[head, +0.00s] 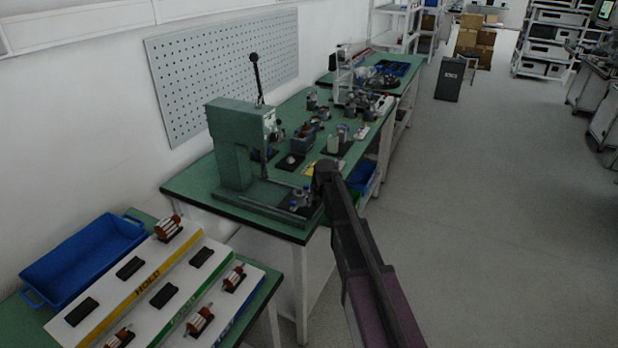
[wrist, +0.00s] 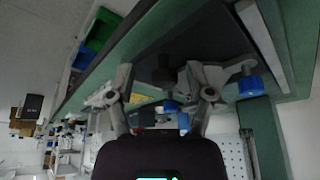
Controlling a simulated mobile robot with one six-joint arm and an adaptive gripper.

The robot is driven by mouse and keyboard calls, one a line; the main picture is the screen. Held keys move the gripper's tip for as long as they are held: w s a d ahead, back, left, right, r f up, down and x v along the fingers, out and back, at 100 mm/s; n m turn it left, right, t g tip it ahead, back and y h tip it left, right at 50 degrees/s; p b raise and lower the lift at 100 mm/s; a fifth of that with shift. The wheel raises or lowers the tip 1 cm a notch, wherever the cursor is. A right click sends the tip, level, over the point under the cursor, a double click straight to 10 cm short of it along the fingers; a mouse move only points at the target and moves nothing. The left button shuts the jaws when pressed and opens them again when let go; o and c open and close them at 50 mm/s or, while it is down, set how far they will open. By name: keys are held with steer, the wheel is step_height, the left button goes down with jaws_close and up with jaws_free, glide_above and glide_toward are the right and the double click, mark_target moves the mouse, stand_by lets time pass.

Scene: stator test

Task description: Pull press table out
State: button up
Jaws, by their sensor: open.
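The green press (head: 232,150) with its black lever (head: 257,80) stands on the near end of the green workbench. Its low base with the press table (head: 283,196) reaches right toward the bench's front edge, with small blue-topped parts at its end. My gripper (head: 313,194) is over that end and partly covers it. In the wrist view the picture is upside down; the two fingers (wrist: 160,78) are apart with nothing between them. A dark plate (wrist: 165,48) and blue knobs (wrist: 250,86) lie beyond the fingertips. I cannot tell whether a finger touches them.
Small parts and black mats (head: 338,148) lie behind the press on the bench. At the lower left are a blue bin (head: 85,262) and a white sorting board (head: 165,285) with copper-wound parts. Blue bins (head: 362,176) sit under the bench.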

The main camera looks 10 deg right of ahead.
steer(key=s+d+r+m+g+p, duration=0.1)
steer(key=s+d+g+p, duration=0.1)
steer(key=s, duration=1.4)
steer(key=s+d+r+m+g+h+p, duration=0.1)
steer(key=s+d+g+p, duration=0.1)
steer(key=s, duration=1.3)
steer(key=shift+s+d+r+m, duration=0.3)
steer(key=shift+s+d+m, duration=0.1)
steer(key=shift+d, duration=0.15)
